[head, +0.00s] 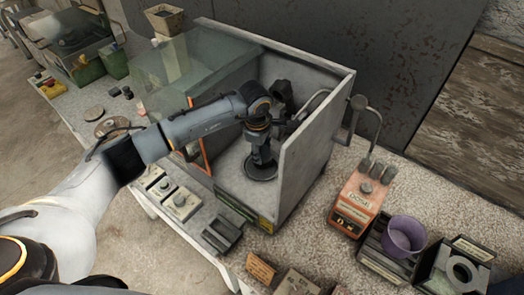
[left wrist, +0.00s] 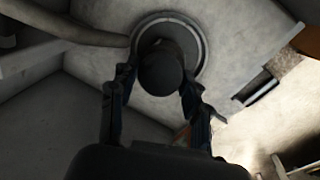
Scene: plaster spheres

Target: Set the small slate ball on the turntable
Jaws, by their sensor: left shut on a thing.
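My left gripper (head: 262,153) reaches down inside an open-fronted grey box, just above the round dark turntable (head: 262,177) on its floor. In the left wrist view the small slate ball (left wrist: 161,73) is a dark round shape between the two fingers (left wrist: 157,88), which are shut on it. The turntable's pale ring (left wrist: 201,45) shows behind the ball. I cannot tell whether the ball touches the turntable. In the head view the fingers hide the ball. My right gripper is in neither view.
The box's grey right wall (head: 307,150) stands close beside the gripper, and a bent pipe (head: 312,103) enters over it. A clear panel (head: 190,80) stands at the left. An orange device (head: 358,198) and a purple cup (head: 403,236) stand to the right on the bench.

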